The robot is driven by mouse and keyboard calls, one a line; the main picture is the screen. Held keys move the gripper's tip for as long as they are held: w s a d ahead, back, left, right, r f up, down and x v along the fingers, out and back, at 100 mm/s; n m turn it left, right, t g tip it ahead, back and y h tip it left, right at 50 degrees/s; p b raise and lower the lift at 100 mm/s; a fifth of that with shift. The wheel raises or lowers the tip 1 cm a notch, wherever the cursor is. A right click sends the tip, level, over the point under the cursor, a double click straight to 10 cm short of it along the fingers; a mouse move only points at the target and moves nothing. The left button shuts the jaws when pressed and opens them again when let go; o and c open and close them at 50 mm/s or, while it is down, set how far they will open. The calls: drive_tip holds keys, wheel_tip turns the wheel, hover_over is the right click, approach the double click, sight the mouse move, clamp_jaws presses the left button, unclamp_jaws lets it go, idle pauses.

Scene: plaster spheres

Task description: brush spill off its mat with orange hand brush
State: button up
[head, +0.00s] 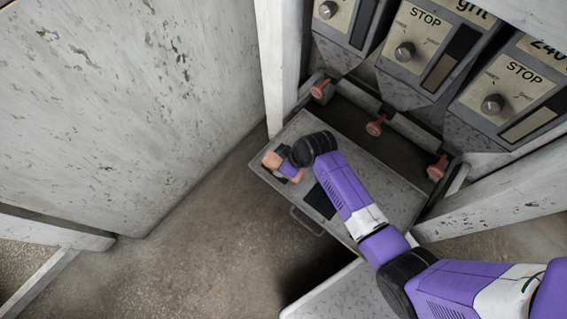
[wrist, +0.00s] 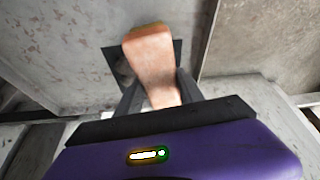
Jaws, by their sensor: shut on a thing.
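The orange hand brush (head: 271,160) is at the left end of the grey drawer top in the head view. My gripper (head: 284,163) is shut on it. In the wrist view the brush (wrist: 152,58) stands out between the two dark fingers of my gripper (wrist: 158,84), its wide end away from me. A dark square mat (head: 318,202) lies on the drawer top beside my forearm, which covers part of it. A dark patch, apparently the mat (wrist: 110,62), shows behind the brush in the wrist view. I cannot make out the spill in either view.
The grey drawer top (head: 402,204) has a bar handle (head: 307,222) on its front edge. Behind it are several red knobs (head: 375,127) and control boxes marked STOP (head: 405,50). White posts (head: 282,70) stand on both sides. Floor (head: 205,235) is clear at the left.

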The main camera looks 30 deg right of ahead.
drive_tip(key=shift+s+d+r+p, duration=0.1)
drive_tip(key=shift+s+d+p, duration=0.15)
drive_tip(key=shift+s+p, duration=0.2)
drive_tip(key=shift+s+d+p, duration=0.25)
drive_tip(key=shift+s+p, duration=0.15)
drive_tip(key=shift+s, duration=0.15)
drive_tip(key=shift+w, duration=0.1)
